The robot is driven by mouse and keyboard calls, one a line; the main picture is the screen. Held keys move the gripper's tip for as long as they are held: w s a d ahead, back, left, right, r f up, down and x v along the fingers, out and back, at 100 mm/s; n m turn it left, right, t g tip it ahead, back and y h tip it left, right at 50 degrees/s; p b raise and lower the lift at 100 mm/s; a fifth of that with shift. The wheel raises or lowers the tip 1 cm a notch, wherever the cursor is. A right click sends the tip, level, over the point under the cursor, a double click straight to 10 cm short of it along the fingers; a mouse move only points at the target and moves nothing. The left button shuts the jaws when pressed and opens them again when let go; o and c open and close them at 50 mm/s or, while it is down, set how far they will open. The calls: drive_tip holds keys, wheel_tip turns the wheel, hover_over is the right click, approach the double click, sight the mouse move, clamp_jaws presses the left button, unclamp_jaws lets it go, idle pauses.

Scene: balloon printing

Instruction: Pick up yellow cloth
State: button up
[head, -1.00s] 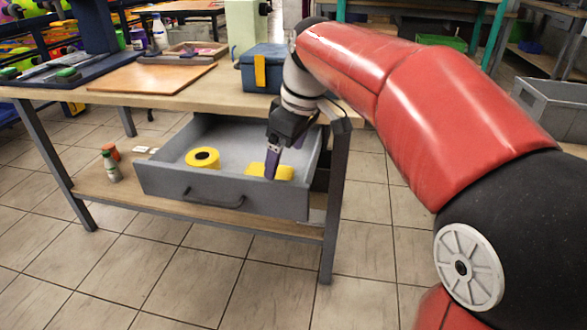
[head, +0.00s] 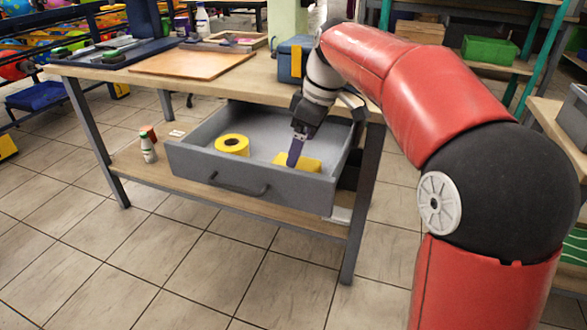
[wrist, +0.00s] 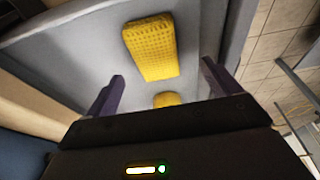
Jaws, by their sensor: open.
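The yellow cloth (head: 307,164) lies folded on the floor of the open grey drawer (head: 330,195), near its right front. In the wrist view the textured cloth (wrist: 151,48) lies beyond my fingertips, roughly centred between them. My gripper (head: 296,152) reaches down into the drawer by the cloth, and hides part of it in the head view. In the wrist view my gripper (wrist: 162,82) has its two purple fingers wide apart with nothing between the tips. I cannot tell how high the fingertips are above the cloth.
A yellow tape roll (head: 231,144) lies in the drawer left of the cloth. The drawer walls stand around my gripper. A blue box (head: 291,62) and a brown board (head: 193,63) are on the workbench (head: 235,88) above. A small bottle (head: 148,147) stands on the lower shelf.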

sight(310, 164)
drive_tip(key=x, duration=0.6)
drive_tip(key=shift+w+d+b, duration=0.15)
drive_tip(key=shift+w+b, duration=0.15)
drive_tip(key=shift+w, duration=0.1)
drive_tip(key=c, duration=1.1)
drive_tip(key=shift+o, duration=0.2)
drive_tip(key=shift+r, duration=0.15)
